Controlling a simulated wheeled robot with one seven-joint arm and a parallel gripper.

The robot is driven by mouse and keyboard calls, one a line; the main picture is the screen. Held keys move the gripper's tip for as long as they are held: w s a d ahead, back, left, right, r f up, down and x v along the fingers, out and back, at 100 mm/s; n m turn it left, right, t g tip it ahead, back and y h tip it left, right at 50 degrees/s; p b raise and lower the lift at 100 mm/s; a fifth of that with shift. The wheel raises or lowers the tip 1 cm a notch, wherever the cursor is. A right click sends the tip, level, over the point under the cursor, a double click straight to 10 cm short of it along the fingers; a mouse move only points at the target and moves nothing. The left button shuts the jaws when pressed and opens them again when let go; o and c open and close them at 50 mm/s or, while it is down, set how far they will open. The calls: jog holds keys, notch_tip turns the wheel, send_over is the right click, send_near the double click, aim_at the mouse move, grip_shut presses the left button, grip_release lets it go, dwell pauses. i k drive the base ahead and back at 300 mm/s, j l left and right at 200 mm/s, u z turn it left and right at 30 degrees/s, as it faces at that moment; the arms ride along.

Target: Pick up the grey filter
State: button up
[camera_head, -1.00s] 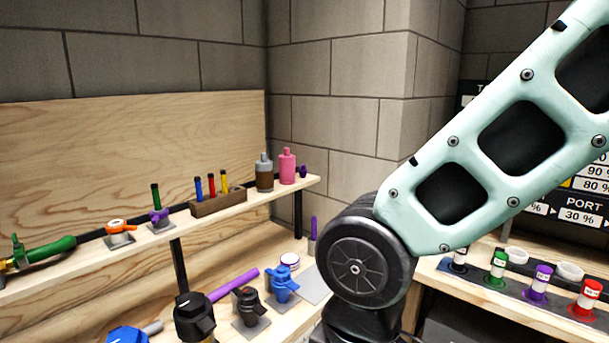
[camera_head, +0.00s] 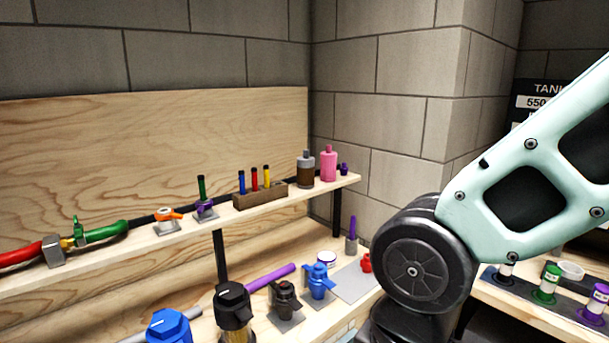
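A grey-topped container (camera_head: 306,169) with a brown lower part stands upright on the upper wooden shelf, beside a pink one (camera_head: 329,164) of similar shape. It is the thing that best fits the grey filter, but I cannot tell for certain. My gripper is outside the view; only my pale green arm link and dark round joint show, at the right.
The upper shelf (camera_head: 120,245) also holds a brown rack (camera_head: 260,197) of coloured sticks and several valves. The lower bench holds a black-capped valve (camera_head: 233,306), a blue valve (camera_head: 318,281) and a purple bar (camera_head: 268,278). Coloured canisters (camera_head: 546,284) stand on the right bench.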

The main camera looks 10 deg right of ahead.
aim_at(306, 169)
jog(key=i+z, duration=0.35)
jog(key=i, duration=0.3)
jog(key=i+z, duration=0.3)
jog(key=i, duration=0.35)
